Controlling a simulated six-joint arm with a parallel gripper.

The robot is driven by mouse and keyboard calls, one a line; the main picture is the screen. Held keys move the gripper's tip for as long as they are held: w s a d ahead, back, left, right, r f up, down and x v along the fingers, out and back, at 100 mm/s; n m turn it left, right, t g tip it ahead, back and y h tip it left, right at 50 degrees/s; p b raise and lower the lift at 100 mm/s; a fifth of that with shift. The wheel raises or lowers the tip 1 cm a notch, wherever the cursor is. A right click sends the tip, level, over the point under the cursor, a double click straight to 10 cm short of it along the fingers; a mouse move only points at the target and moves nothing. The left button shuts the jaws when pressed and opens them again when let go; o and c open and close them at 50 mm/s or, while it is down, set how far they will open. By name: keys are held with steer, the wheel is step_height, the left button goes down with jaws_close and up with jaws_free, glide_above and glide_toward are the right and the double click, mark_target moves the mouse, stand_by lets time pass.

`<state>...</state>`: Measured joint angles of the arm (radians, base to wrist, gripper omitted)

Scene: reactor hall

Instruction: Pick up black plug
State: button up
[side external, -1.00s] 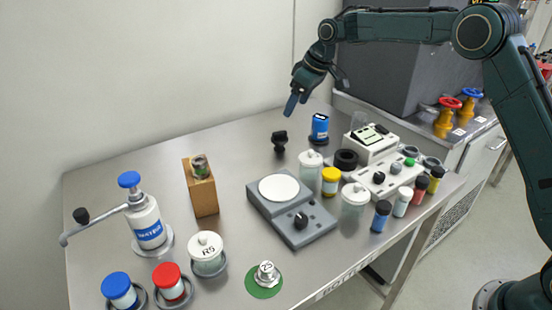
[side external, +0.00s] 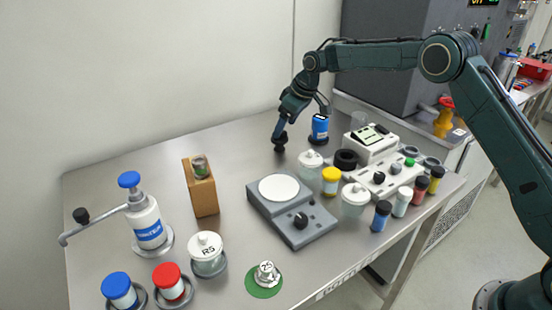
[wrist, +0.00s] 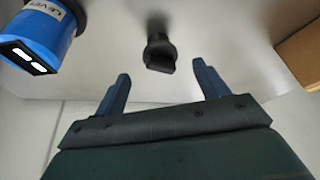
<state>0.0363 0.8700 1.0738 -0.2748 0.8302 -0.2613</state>
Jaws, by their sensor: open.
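The black plug (side external: 280,146) stands upright on the metal table toward the back, left of a blue canister. In the side view my gripper (side external: 279,134) is down at the plug and partly hides its top. In the wrist view the plug (wrist: 160,52) sits centred beyond the two blue-grey fingers of my gripper (wrist: 160,82). The fingers are spread apart and empty. The plug lies ahead of the fingertips, and I see no contact.
The blue canister (side external: 320,127) stands close to the right of the plug; it also shows in the wrist view (wrist: 42,30). A wooden block (side external: 202,192) stands to the left. A grey stirrer plate (side external: 292,215) and jars (side external: 310,163) stand in front.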

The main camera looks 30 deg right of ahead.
mark_target(279, 140)
steer(key=shift+x, duration=0.8)
steer(key=shift+x, duration=2.65)
steer(key=c, duration=1.1)
